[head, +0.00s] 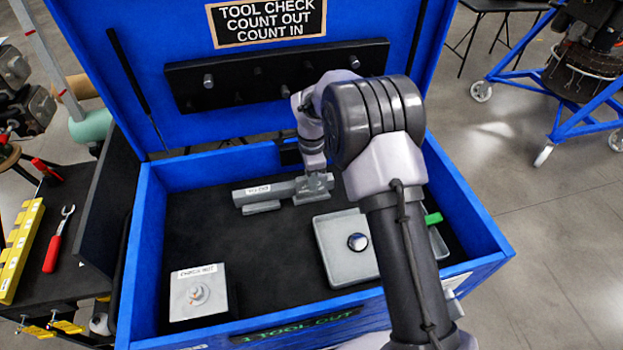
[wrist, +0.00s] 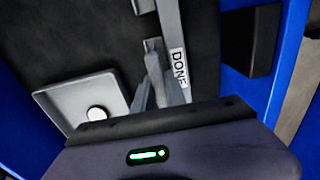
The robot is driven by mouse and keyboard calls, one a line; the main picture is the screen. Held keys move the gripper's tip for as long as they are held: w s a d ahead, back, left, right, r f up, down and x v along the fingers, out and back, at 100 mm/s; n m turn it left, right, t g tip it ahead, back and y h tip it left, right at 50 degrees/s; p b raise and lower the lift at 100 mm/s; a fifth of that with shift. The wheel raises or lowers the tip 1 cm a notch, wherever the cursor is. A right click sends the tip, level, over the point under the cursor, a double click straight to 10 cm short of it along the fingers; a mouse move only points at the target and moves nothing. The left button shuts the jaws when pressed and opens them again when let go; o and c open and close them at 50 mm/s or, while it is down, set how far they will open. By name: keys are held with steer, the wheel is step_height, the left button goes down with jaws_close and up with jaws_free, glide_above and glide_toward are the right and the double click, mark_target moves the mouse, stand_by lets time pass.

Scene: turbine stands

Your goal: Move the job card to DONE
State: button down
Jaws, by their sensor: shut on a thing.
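A grey rail (head: 262,191) lies on the dark floor of the blue tool box, with a small white label on its left part that is hard to read. In the wrist view the rail (wrist: 167,22) carries a white DONE label (wrist: 179,68) right beside the fingers. My gripper (head: 315,184) is down at the rail's right end, and its fingers (wrist: 157,84) also show in the wrist view. It is shut on the job card, a small grey piece mostly hidden by the fingers. I cannot tell its exact place along the rail.
The blue box (head: 142,245) has its lid (head: 140,50) open. A grey tray (head: 330,250) with a round knob stands in front of the rail, and a labelled grey block (head: 212,295) at front left. A black side shelf (head: 80,225) holds tools.

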steer(key=shift+s+f, duration=0.2)
steer(key=shift+f, duration=0.1)
steer(key=c, duration=1.3)
jaws_free()
steer(key=shift+w, duration=0.15)
steer(key=shift+r, duration=0.1)
steer(key=shift+r, duration=0.1)
steer(key=shift+r+p, duration=2.1)
steer(key=shift+r, duration=1.4)
